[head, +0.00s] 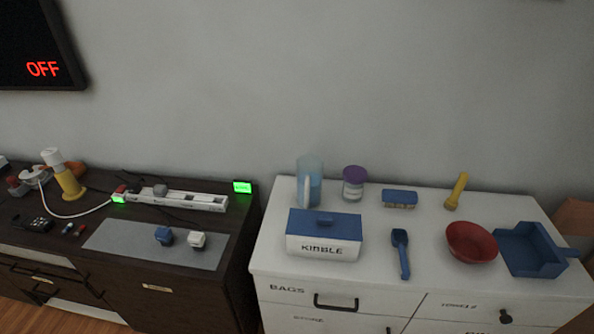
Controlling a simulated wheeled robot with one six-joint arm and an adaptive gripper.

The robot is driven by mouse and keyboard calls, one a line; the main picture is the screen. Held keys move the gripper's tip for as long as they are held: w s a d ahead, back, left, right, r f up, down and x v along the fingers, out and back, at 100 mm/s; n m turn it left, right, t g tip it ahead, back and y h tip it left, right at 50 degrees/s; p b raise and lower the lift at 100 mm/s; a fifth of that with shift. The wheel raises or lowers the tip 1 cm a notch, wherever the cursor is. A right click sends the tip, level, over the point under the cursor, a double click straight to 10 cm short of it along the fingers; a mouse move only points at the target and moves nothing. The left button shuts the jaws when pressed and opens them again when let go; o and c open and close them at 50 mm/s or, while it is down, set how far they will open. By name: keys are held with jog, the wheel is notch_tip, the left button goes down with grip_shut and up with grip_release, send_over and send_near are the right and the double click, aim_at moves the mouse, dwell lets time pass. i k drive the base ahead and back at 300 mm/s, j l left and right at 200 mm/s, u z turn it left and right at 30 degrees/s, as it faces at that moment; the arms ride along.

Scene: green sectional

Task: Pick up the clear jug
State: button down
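The clear jug (315,185) is a translucent bluish cylinder with a pale handle on its front left side. It stands upright at the back left of the white cabinet top (427,222), close to the wall. The kibble box (323,237), white with a blue lid, stands in front of it and may hide part of its base. My gripper is not in the head view.
A purple-lidded jar (353,184) stands just right of the jug. A blue brush (399,199), blue scoop (401,253), yellow flashlight-like object (456,191), red bowl (471,242) and blue dustpan-like tray (532,250) lie further right. A dark cabinet (160,275) is at left.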

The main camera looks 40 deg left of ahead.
aim_at(309, 166)
jog(key=u, duration=1.05)
